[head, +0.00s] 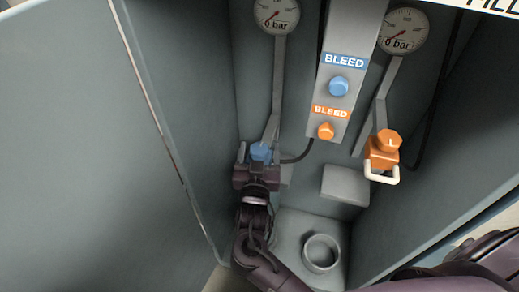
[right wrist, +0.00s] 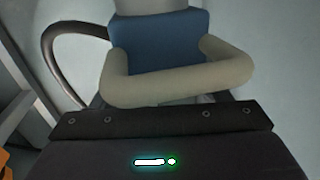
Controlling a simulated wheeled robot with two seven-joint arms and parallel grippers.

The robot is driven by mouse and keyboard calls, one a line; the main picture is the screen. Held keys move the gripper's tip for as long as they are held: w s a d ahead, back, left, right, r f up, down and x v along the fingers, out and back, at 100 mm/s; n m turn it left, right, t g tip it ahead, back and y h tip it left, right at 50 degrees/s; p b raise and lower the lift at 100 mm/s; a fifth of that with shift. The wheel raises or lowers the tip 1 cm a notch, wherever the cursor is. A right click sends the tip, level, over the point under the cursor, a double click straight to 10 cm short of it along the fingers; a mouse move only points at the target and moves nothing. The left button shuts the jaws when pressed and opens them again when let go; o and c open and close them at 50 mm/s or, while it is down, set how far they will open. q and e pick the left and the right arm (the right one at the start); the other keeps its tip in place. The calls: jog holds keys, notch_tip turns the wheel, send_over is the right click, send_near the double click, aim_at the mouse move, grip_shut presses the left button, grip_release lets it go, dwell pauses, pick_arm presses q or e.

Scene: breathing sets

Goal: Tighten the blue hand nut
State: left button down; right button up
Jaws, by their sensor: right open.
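The blue hand nut (head: 260,151) is low on the left side of the cabinet, below the left gauge, and partly hidden by my right gripper (head: 257,165). My right gripper is open right in front of it; I cannot tell whether the fingers touch it. In the right wrist view, a blue block (right wrist: 158,40) with a cream U-shaped handle (right wrist: 178,80) is just ahead of my gripper's dark body. The nut itself cannot be made out there, and the fingertips are hidden. My left gripper is not in view.
An orange nut (head: 389,140) on an orange block with a cream handle is at the right. A grey panel between has a blue bleed knob (head: 339,86) and an orange bleed knob (head: 325,131). Cabinet walls close in on both sides. A round grey socket (head: 322,252) is below.

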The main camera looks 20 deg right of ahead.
jog(key=shift+w+d, duration=0.1)
jog(key=shift+w, duration=0.1)
jog(key=shift+c, duration=0.2)
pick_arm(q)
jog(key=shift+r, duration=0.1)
pick_arm(e)
jog(key=c, duration=0.9)
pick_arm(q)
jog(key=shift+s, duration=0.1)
pick_arm(e)
jog(key=shift+y, duration=0.3)
